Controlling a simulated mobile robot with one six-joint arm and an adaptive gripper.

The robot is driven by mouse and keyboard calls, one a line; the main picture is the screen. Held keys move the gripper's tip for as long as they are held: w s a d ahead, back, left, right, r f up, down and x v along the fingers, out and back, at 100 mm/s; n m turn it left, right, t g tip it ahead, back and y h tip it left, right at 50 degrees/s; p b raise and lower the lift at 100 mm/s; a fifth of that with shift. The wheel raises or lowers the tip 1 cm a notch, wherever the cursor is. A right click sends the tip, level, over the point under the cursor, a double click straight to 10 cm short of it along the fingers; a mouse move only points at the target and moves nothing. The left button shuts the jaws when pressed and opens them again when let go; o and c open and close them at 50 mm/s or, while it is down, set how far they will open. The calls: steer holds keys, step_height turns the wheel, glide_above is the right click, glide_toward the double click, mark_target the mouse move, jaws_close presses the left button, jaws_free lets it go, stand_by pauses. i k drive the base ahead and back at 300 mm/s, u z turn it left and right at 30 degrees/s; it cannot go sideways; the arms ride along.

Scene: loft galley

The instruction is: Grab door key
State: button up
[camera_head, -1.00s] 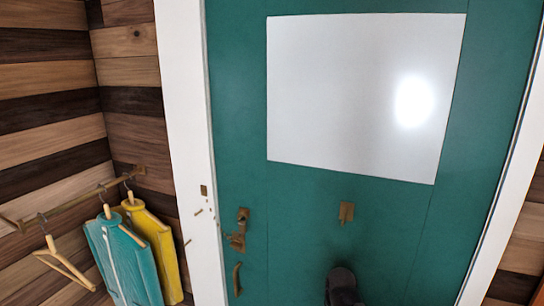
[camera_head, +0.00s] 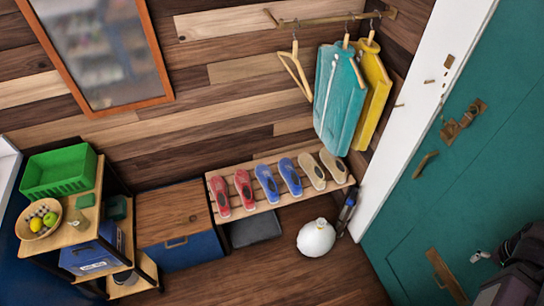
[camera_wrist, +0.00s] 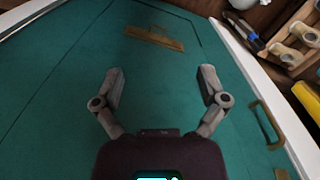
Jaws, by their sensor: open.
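I cannot make out a door key for certain in either view. The teal door (camera_head: 405,215) fills the right of the head view, with a brass lock and handle fitting (camera_head: 463,118) on it. Small brass pieces (camera_head: 448,61) sit on the white door frame beside it, too small to tell apart. My gripper (camera_head: 478,257) is at the lower right, in front of the door's lower part. In the wrist view my gripper (camera_wrist: 163,80) is open, its fingers wide apart with only teal door surface between them.
A brass pull (camera_head: 424,165) and brass plate (camera_head: 446,274) are on the door. A shoe rack (camera_head: 262,205), white round object (camera_head: 316,238), hanging garments (camera_head: 340,95) and shelf cart (camera_head: 75,238) stand left. Wooden floor (camera_head: 270,275) is clear in front.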

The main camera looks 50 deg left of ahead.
mark_target(188, 220)
steer(key=z, duration=0.3)
steer(key=k, duration=0.15)
steer(key=u, duration=3)
steer(key=i, duration=0.6)
steer(key=u, duration=0.2)
